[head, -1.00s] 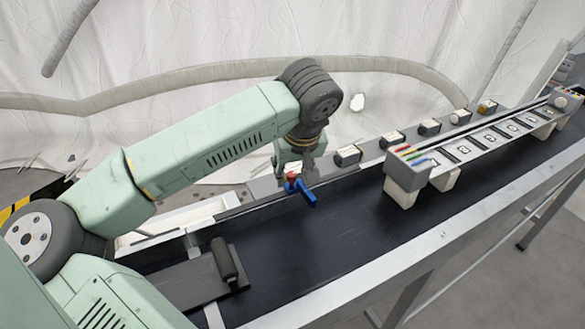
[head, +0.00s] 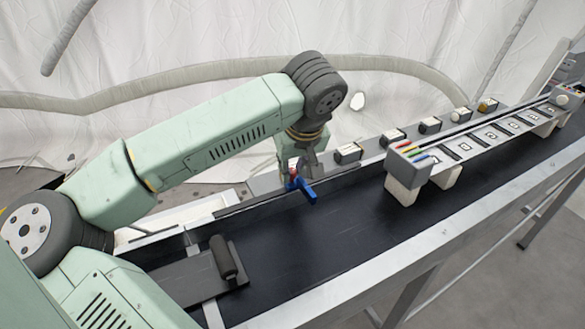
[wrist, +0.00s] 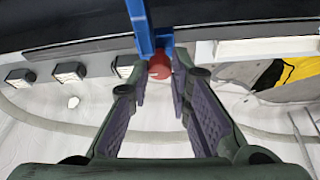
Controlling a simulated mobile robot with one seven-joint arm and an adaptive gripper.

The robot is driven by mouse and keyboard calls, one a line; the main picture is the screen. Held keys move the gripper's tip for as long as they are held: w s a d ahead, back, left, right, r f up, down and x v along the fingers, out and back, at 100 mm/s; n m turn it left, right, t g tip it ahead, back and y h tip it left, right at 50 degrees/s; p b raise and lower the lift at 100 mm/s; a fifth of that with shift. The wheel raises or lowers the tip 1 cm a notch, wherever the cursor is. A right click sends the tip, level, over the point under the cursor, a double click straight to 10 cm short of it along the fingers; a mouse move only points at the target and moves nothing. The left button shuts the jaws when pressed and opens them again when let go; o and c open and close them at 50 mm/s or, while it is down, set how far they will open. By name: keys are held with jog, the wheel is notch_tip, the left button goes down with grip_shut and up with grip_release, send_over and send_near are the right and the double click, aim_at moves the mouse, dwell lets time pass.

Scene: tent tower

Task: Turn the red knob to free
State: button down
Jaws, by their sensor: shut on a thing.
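The red knob (head: 292,183) stands at the far edge of the black belt in the head view, with a blue piece (head: 308,192) beside it. In the wrist view the red knob (wrist: 159,67) is between my fingertips, and blue bars (wrist: 141,25) extend beyond it. My gripper (wrist: 158,75) is shut on the red knob, one finger on each side. In the head view my gripper (head: 301,172) reaches down to the knob from above and partly hides it. I cannot read any mark for the knob's positions.
The black conveyor belt (head: 330,230) is mostly clear near the knob. Small labelled boxes (head: 348,153) line its far side. A raised white rack (head: 405,170) with coloured strips stands to the right. A dark roller (head: 223,258) sits on a plate at the near left.

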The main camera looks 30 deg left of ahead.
jog(key=n+b, duration=0.1)
jog(key=n+g+b, duration=0.1)
jog(key=b, duration=0.1)
jog(key=shift+w+f+n+y, duration=0.1)
jog(key=shift+f+n+y, duration=0.1)
jog(key=shift+n+y, duration=0.15)
jog(key=shift+w+r+n+g+y+b, duration=0.15)
jog(key=shift+n+g+b, duration=0.3)
jog(key=shift+n, duration=0.5)
jog(key=shift+s+r+n+g+y+b, duration=0.1)
jog(key=shift+n+g+b, duration=0.15)
jog(key=shift+n+b, duration=0.55)
jog(key=shift+n, duration=0.3)
jog(key=c, duration=1.5)
grip_release()
jog(key=shift+o, duration=0.2)
